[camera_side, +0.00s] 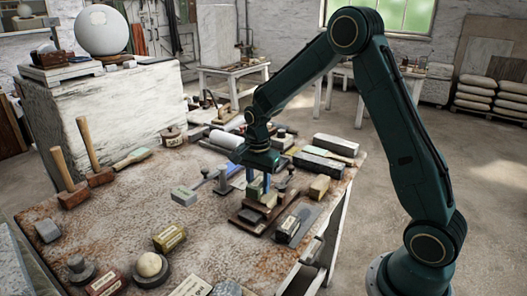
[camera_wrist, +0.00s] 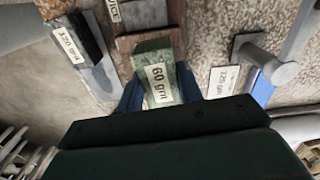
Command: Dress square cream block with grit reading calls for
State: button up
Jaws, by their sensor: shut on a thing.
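My gripper (camera_wrist: 158,92) is shut on a greenish block labelled "60 grit" (camera_wrist: 158,73), with a blue finger at each side of it. In the side view my gripper (camera_side: 258,188) points down over a brown wooden board (camera_side: 248,216) on the bench, and the held block is small and partly hidden there. I cannot tell whether the held block touches the board. A tan, cream-like block (camera_side: 320,187) lies to the right of the board; I cannot tell whether it is the square cream block. No sphere or reading can be tied to it.
A dark block with a label (camera_side: 288,230) lies right of the board, and a grey labelled block (camera_side: 184,196) lies left. Mallets (camera_side: 70,180) stand at the bench's left. A small plaster ball (camera_side: 149,265) sits near the front. The rusty bench top (camera_side: 120,220) is bare around centre-left.

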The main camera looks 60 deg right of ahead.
jog(key=shift+f, duration=0.55)
dwell(0.4)
jog(key=shift+d, duration=0.15)
jog(key=shift+d, duration=0.4)
jog(key=shift+w+d, duration=0.1)
jog(key=shift+d, duration=0.45)
jog(key=shift+a, duration=1.15)
jog(key=shift+a, duration=0.15)
jog(key=shift+s+a+f, duration=0.1)
jog(key=shift+s+a, duration=0.05)
jog(key=shift+a, duration=0.35)
jog(key=shift+s+a+f, duration=0.1)
jog(key=shift+a, duration=0.35)
